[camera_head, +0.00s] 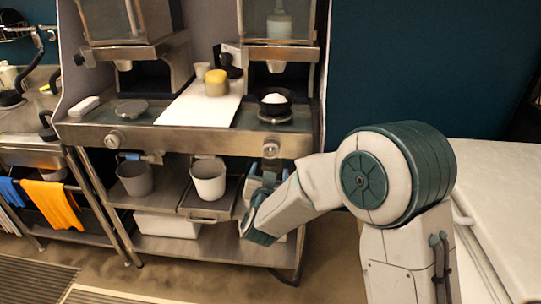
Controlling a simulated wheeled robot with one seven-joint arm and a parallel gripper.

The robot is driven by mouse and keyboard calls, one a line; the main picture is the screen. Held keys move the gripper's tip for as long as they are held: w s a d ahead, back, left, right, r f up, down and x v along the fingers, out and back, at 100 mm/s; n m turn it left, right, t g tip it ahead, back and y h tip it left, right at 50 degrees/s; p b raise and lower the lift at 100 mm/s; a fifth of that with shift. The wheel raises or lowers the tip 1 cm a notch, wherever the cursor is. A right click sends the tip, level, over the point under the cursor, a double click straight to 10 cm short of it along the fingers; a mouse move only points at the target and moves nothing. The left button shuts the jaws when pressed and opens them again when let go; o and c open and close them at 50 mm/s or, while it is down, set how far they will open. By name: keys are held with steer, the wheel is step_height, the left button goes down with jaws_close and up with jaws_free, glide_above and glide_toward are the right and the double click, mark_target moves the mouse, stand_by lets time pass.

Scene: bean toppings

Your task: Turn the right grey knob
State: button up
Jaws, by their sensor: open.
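The right grey knob (271,149) is a round metal knob on the front panel of the steel counter, at its right end. The left grey knob (114,137) is on the same panel further left. My gripper (269,165) is open and empty, just below the right knob, with its fingertips close under it. I cannot tell whether they touch the knob. My forearm hides part of the lower shelf behind the gripper.
A black bowl with white contents (274,102) stands on the counter above the right knob. A white board (203,105) holds a yellow-topped cup (216,82). Two buckets, grey (135,180) and white (208,180), stand on the shelf below. A white counter (500,190) is at right.

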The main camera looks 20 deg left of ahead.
mark_target(270, 154)
steer(key=shift+m+t+h, duration=0.5)
steer(key=shift+t+h, duration=0.2)
steer(key=w+a, duration=0.1)
steer(key=w, duration=0.3)
steer(key=w+a+f+p, duration=0.1)
steer(key=w, duration=0.3)
steer(key=w+a+f+p, duration=0.1)
steer(key=w+a, duration=0.1)
steer(key=w, duration=0.1)
steer(key=shift+w+f, duration=0.1)
steer(key=shift+w, duration=0.3)
steer(key=c, duration=0.9)
